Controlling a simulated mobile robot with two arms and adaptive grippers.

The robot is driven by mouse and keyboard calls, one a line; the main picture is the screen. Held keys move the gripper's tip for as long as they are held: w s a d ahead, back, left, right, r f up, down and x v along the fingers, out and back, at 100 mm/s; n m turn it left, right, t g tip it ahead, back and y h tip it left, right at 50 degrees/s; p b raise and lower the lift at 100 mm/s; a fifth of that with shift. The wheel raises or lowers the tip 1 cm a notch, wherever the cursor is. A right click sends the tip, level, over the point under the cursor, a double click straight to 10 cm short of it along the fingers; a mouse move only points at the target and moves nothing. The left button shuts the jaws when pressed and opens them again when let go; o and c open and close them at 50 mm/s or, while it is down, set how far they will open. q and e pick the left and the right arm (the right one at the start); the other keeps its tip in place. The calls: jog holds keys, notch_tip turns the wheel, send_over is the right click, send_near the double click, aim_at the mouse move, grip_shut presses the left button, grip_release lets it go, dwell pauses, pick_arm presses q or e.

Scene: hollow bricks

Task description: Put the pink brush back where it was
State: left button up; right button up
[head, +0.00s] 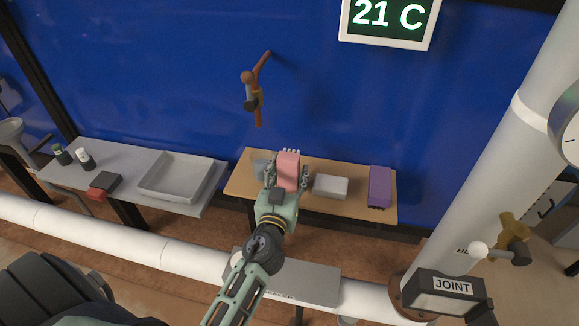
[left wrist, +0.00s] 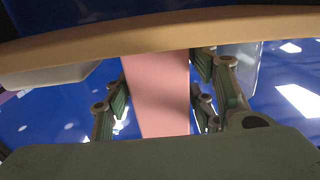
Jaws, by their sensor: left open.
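The pink brush (head: 288,170) is at the wooden table (head: 240,184), with pale bristle tips at its far end. My left gripper (head: 287,177) is open, with its fingers on either side of the brush. In the left wrist view the brush's plain pink face (left wrist: 158,95) lies between the two fingers of the open gripper (left wrist: 160,100). Whether the fingers touch it, and whether it rests on the tabletop, I cannot tell. My right gripper is not in view.
A white block (head: 330,186) and a purple brush-like block (head: 380,187) stand to the right on the table. A grey item (head: 262,168) is close on the left. A grey side table holds a tray (head: 176,177). A white pipe (head: 140,239) runs in front.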

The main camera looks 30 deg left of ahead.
pick_arm(q)
jog(key=shift+w, duration=0.2)
jog(key=c, duration=1)
jog(key=shift+r, duration=0.1)
jog(key=shift+c, duration=0.2)
